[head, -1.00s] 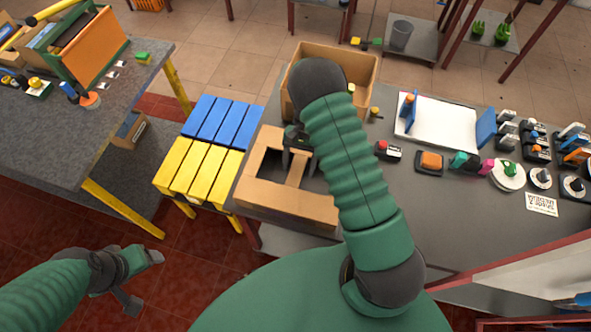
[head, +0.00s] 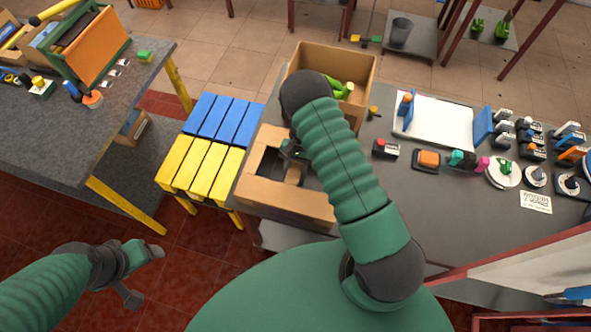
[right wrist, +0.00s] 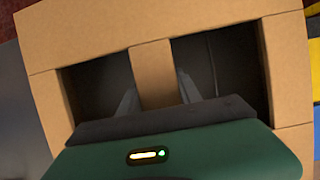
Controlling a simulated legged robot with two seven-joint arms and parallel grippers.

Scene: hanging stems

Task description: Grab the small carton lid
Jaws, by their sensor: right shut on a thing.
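The small carton lid (head: 290,208) is a tan cardboard frame with openings and a middle bar. It lies on the grey table's left end. My right gripper (head: 293,155) is over it, partly hidden by my right arm. In the right wrist view the middle bar (right wrist: 153,72) of the lid runs between my two fingers, and the right gripper (right wrist: 157,95) is shut on it. My left gripper (head: 145,270) is open and empty, low at the left, away from the lid.
An open cardboard box (head: 362,65) with green things stands behind the lid. A yellow and blue slatted stool (head: 205,165) is close on the left. A red button box (head: 384,147), an orange button box (head: 429,159) and a white board (head: 440,122) lie to the right.

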